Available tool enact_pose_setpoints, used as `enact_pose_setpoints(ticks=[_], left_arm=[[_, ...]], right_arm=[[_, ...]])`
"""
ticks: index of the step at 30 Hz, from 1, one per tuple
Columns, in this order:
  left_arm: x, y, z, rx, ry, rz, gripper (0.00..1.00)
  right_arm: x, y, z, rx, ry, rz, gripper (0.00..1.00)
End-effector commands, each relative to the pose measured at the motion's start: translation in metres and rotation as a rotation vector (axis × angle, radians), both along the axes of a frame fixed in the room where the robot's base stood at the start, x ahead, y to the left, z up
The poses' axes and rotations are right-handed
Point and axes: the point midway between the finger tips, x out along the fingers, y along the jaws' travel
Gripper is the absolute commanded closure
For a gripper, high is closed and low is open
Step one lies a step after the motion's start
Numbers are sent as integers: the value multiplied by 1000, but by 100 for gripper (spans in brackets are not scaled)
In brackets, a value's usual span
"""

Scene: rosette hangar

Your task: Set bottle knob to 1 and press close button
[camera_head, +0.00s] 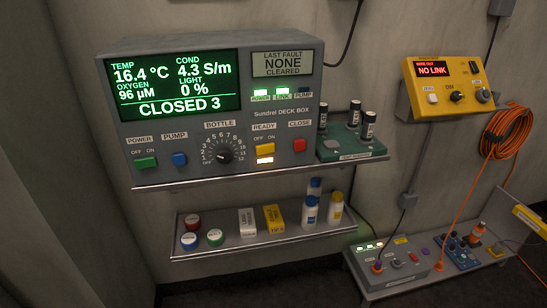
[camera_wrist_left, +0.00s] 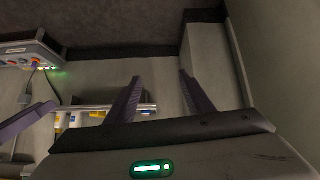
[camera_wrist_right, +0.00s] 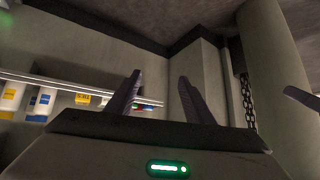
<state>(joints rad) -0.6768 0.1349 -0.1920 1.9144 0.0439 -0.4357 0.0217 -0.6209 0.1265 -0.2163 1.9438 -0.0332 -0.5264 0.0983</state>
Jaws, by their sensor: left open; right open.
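The Sundrel deck box (camera_head: 215,105) is mounted on the wall; its screen (camera_head: 172,86) reads "CLOSED 3". The black bottle knob (camera_head: 225,152) sits inside a ring of numbers at the lower middle of its face; its exact setting is too small to read. The red close button (camera_head: 299,145) is to its right, below the "CLOSE" label. Neither gripper shows in the head view. My left gripper (camera_wrist_left: 160,78) is open and empty in the left wrist view. My right gripper (camera_wrist_right: 159,77) is open and empty in the right wrist view. Neither touches anything visible.
Green power (camera_head: 146,162), blue pump (camera_head: 179,158) and yellow ready (camera_head: 265,149) controls flank the knob. A green tray (camera_head: 340,149) with dark vials is at the right. A lower shelf (camera_head: 262,238) holds jars, boxes and bottles. A yellow box (camera_head: 450,85) and orange cable (camera_head: 508,130) hang farther right.

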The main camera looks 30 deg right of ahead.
Motion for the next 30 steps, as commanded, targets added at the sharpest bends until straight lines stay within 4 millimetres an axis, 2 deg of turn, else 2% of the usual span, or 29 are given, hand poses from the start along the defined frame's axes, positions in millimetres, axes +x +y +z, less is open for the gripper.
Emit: enact_pose_setpoints(ticks=[1, 3, 6, 9, 15, 18, 24, 27, 30], left_arm=[[-3, 0, -9, 1, 8, -1, 52], [-6, -1, -18, 3, 16, -5, 52], [-7, -3, -25, 3, 20, -9, 52], [-6, -5, -28, 3, 17, -15, 52], [-3, -10, -29, -3, 8, -20, 52], [-3, -11, -25, -3, 9, -20, 52], [-2, -10, -25, -3, 7, -20, 52], [-2, -10, -25, -3, 6, -19, 52], [-2, -9, -23, -3, 6, -17, 52]], right_arm=[[29, 4, 15, -5, -34, -19, 52], [64, 4, 40, -21, -66, -73, 52], [107, -5, 86, -39, -123, -191, 52], [134, -20, 131, -40, -186, -323, 52], [159, -48, 212, 10, -318, -575, 52], [186, -34, 249, 63, -460, -595, 52], [217, -10, 319, 169, -697, -604, 52], [225, 0, 342, 204, -773, -597, 52], [232, 2, 350, 217, -800, -593, 52]])
